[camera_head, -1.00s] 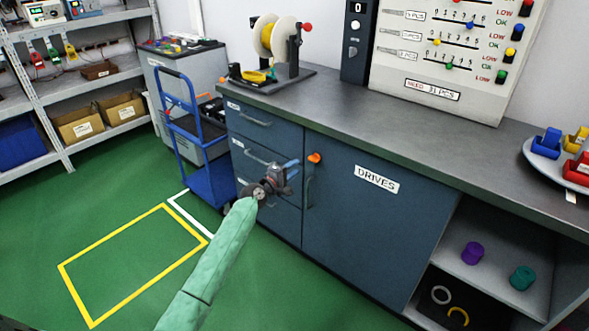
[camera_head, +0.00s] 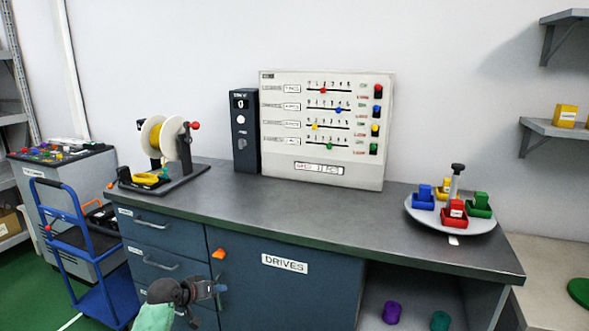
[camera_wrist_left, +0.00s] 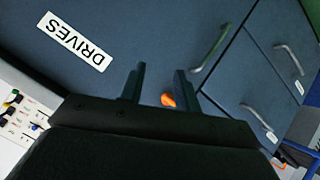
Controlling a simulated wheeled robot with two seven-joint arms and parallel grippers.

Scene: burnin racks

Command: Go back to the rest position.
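My left gripper (camera_head: 212,289) is at the lower left of the head view, in front of the blue cabinet (camera_head: 287,292). In the left wrist view its two dark fingers (camera_wrist_left: 160,84) stand apart with nothing between them. The cabinet's DRIVES door, its handle and the orange latch (camera_wrist_left: 168,99) lie beyond the fingers, and I see no contact. The orange latch also shows in the head view (camera_head: 218,254). The door looks closed. My right gripper is not in any view.
The grey worktop (camera_head: 310,213) carries a spool stand (camera_head: 168,148), a dark box (camera_head: 245,150), a counter panel (camera_head: 325,172) and a round tray (camera_head: 450,221) of coloured bins. A blue cart (camera_head: 92,262) stands at left. Purple and teal pieces (camera_head: 392,312) sit in the open shelf.

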